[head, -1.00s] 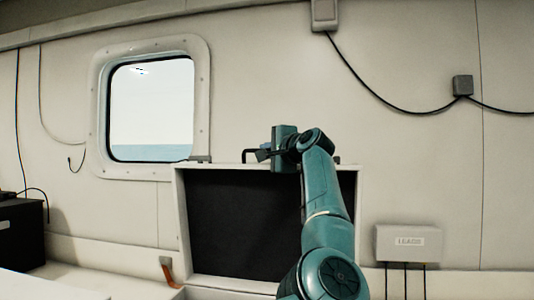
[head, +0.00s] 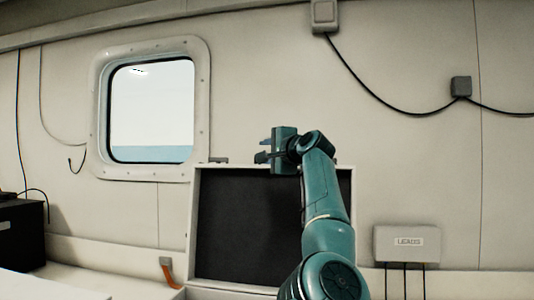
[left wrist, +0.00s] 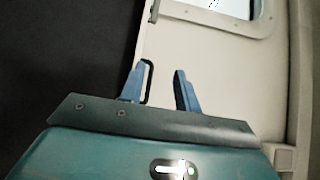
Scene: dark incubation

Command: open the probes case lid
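The probes case lid (head: 197,225) stands raised against the wall, its pale rim framing a dark inner face (head: 245,225). My left gripper (head: 264,150) is at the lid's top edge, pointing left in the head view. In the left wrist view, its two blue fingers (left wrist: 159,88) are apart with nothing clamped between them. A thin black handle loop (left wrist: 149,80) on the lid's edge shows close beside the left finger; I cannot tell whether they touch. The lid's dark face also fills the left of that view (left wrist: 65,60). My right gripper is out of view.
A window (head: 150,110) is in the wall left of the lid. A pale box with cables (head: 407,243) is on the wall to the right. A black box (head: 22,232) stands at far left. An orange strap (head: 170,273) hangs beside the case.

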